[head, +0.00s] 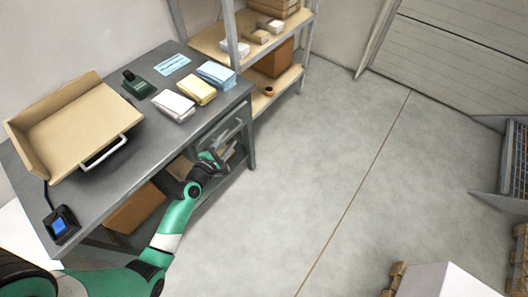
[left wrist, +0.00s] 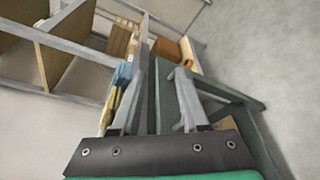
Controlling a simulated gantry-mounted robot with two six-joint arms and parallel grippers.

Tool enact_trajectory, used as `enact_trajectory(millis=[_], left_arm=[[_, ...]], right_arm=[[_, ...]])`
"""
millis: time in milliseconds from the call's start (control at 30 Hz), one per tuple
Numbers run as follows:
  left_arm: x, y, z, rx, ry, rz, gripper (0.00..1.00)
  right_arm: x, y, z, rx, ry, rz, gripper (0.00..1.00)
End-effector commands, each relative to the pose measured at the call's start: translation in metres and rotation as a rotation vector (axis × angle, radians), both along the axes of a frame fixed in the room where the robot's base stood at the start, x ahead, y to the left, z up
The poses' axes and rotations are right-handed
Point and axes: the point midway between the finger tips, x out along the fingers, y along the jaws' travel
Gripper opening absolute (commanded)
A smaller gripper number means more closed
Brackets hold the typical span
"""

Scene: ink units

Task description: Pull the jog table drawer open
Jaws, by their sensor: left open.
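The grey jog table (head: 125,200) stands along the left wall. Its drawer front (head: 209,137) is under the top at the right end, with a light bar handle (head: 232,131). The drawer looks closed, though my arm partly blocks the view. My left gripper (head: 222,154) is open and empty, low in front of the drawer, just below the handle. In the left wrist view, its two fingers (left wrist: 157,100) are spread on either side of the grey table front edge; I cannot tell whether they touch it. My right gripper is not in view.
A brown box (head: 135,207) is below. A shelf rack (head: 262,40) stands behind.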

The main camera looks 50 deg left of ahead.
Motion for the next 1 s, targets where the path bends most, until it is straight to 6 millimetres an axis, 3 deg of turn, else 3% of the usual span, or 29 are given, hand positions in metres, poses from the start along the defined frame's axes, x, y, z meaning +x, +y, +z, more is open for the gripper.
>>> enact_trajectory(millis=[33, 133, 467, 1000], left_arm=[[-0.015, 0.007, -0.046, -0.013, 0.019, 0.031, 0.45], [-0.031, 0.015, -0.071, -0.026, 0.036, 0.067, 0.45], [-0.029, 0.025, -0.071, -0.022, 0.035, 0.08, 0.45], [0.055, 0.076, -0.095, -0.022, 0.034, 0.079, 0.45]], right_arm=[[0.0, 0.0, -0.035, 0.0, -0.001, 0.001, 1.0], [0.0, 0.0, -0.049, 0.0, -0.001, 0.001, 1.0], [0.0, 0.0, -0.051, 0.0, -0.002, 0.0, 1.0], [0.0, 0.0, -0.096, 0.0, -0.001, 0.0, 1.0]])
